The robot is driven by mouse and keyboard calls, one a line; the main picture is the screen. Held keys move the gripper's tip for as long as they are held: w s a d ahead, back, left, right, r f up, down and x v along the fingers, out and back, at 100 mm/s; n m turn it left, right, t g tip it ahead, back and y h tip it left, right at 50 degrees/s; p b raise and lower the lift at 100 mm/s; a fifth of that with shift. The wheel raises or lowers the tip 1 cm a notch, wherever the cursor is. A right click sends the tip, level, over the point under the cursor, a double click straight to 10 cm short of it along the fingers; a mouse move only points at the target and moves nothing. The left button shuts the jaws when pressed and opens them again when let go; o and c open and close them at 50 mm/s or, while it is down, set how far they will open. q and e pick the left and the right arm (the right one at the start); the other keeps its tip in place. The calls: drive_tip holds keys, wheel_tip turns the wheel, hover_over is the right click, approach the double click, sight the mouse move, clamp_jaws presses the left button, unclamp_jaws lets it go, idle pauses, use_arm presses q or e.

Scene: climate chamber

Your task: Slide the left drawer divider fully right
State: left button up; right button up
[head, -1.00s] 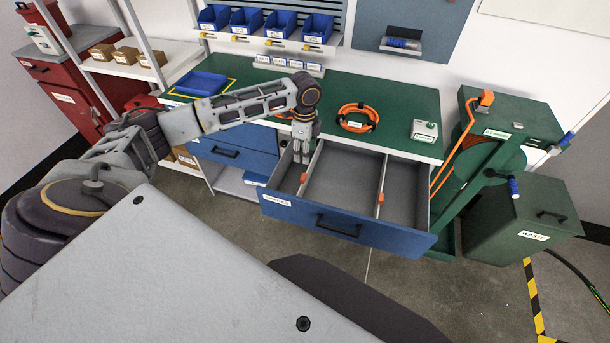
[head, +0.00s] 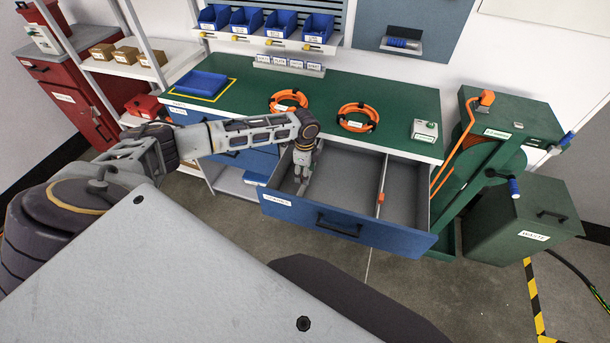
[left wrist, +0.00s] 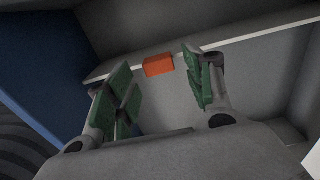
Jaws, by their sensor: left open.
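The open blue drawer (head: 390,236) holds two grey dividers with orange tabs. My left gripper (head: 302,187) points down into the left part of the drawer and hides most of the left divider in the head view. In the left wrist view, the left divider's pale top edge (left wrist: 245,39) runs across, with its orange tab (left wrist: 158,65) between the spread fingertips. My left gripper (left wrist: 157,72) is open, with green finger pads on either side of the tab; I cannot tell whether they touch it. The right divider (head: 384,178) stands farther right with its tab (head: 380,197). My right gripper is not in view.
The green worktop (head: 245,95) overhangs the drawer's back. A green machine (head: 500,135) and a waste bin (head: 525,220) stand to the right. The middle compartment (head: 345,172) looks empty.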

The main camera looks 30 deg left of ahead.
use_arm(q)
drive_tip(key=shift+f, duration=0.9)
drive_tip(key=shift+c, duration=0.3)
clamp_jaws()
